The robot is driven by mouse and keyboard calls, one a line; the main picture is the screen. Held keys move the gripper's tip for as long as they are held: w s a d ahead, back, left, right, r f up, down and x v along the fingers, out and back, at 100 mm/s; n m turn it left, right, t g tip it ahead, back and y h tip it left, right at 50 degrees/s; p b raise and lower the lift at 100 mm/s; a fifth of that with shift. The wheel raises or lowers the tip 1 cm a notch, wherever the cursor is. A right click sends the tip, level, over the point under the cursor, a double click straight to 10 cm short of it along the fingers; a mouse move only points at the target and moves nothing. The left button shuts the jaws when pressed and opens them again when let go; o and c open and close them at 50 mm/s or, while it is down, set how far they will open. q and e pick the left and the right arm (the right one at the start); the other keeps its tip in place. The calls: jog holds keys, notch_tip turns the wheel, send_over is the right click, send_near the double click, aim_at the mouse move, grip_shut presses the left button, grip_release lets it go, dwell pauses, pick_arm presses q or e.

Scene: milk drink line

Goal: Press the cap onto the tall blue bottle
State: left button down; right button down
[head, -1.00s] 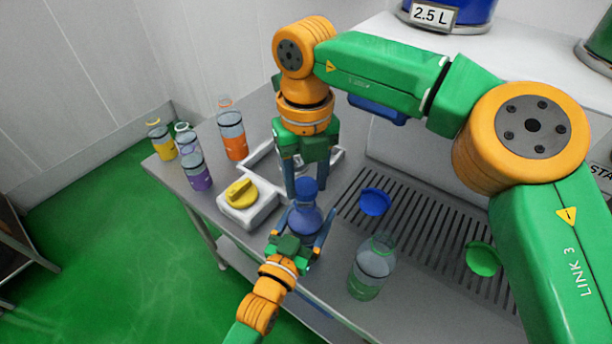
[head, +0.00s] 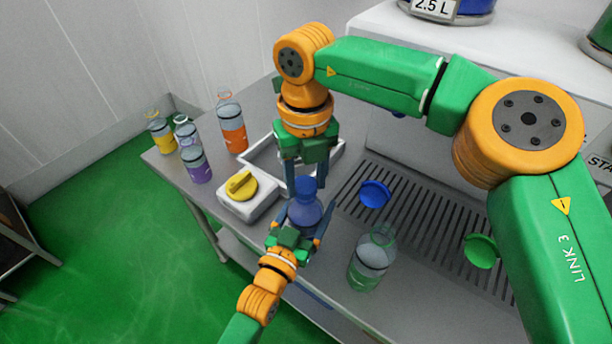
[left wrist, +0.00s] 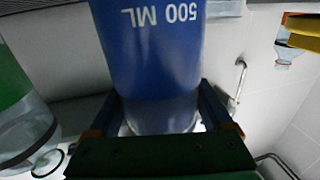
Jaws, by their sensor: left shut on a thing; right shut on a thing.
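The tall blue bottle (head: 304,214) stands upright near the table's front edge. In the left wrist view its blue side (left wrist: 155,55) reads "500 ML" and appears upside down. My left gripper (head: 297,232) is shut around the bottle's body from the front. My right gripper (head: 306,178) reaches down from above, its fingers on either side of a small blue cap (head: 305,185) at the bottle's top. It is shut on the cap. The fingers partly hide the cap, and I cannot tell whether it is fully seated.
A clear bottle with green liquid (head: 367,262) stands right of the blue bottle. A white box with a yellow knob (head: 241,185) and several coloured bottles stand left.

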jog(key=shift+f, duration=0.6)
jog(key=shift+c, duration=1.1)
grip_release()
notch_tip(320, 180, up, 8)
jog(key=shift+f, duration=0.25)
pick_arm(q)
grip_release()
